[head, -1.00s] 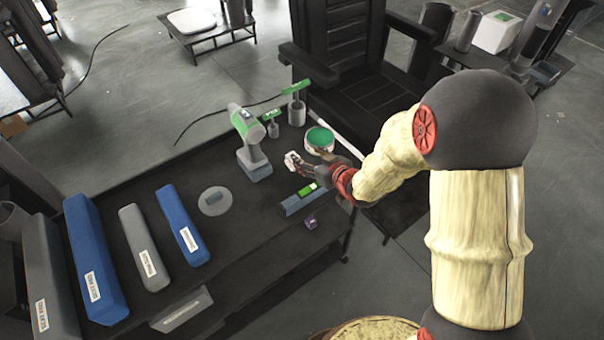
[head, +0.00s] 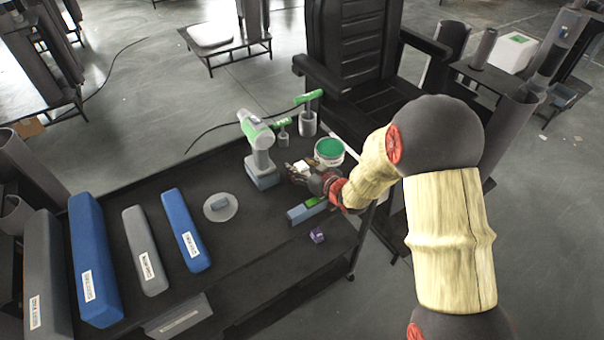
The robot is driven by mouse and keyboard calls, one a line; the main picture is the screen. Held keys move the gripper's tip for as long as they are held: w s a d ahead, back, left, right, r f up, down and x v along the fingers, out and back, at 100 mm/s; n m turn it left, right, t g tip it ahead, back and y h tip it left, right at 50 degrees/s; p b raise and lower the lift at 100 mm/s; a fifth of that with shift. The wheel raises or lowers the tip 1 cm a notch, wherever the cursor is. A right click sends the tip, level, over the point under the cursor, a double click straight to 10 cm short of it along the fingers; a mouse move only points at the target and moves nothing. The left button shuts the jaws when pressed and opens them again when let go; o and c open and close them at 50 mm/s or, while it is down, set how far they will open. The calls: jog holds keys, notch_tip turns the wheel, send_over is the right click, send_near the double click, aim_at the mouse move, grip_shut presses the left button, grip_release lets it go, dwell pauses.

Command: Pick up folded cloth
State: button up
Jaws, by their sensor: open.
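My gripper (head: 300,172) is open, low over the right end of the black table, between the green-and-white drill-like tool and the white tub with a green top. A small white patch (head: 302,165) shows at its fingertips; I cannot tell whether it is cloth or part of the gripper. Nothing in view is clearly a folded cloth. A small blue-grey block-like thing (head: 219,204) lies on a round grey disc (head: 214,216), left of my gripper and apart from it. The fingertips are too small to show contact.
The drill-like tool (head: 258,150) and the tub (head: 329,151) stand close to my gripper. A blue-and-green box (head: 307,211) and a purple block (head: 317,236) lie nearer. Long blue (head: 186,230) and grey cases fill the table's left. A black chair (head: 360,90) stands behind.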

aim_at(301, 166)
jog(key=c, duration=1.1)
jog(key=shift+c, duration=0.4)
jog(key=shift+r, duration=0.15)
jog(key=shift+r+p, duration=0.3)
jog(key=shift+r, duration=0.25)
notch_tip(301, 166, up, 2)
jog(key=shift+r+p, duration=0.25)
jog(key=shift+p, duration=0.25)
jog(key=s+r+p, duration=0.4)
jog(key=s+r, duration=0.5)
jog(key=s, duration=0.5)
jog(key=shift+d+p, duration=0.35)
jog(key=shift+d, duration=0.05)
jog(key=shift+r, duration=0.1)
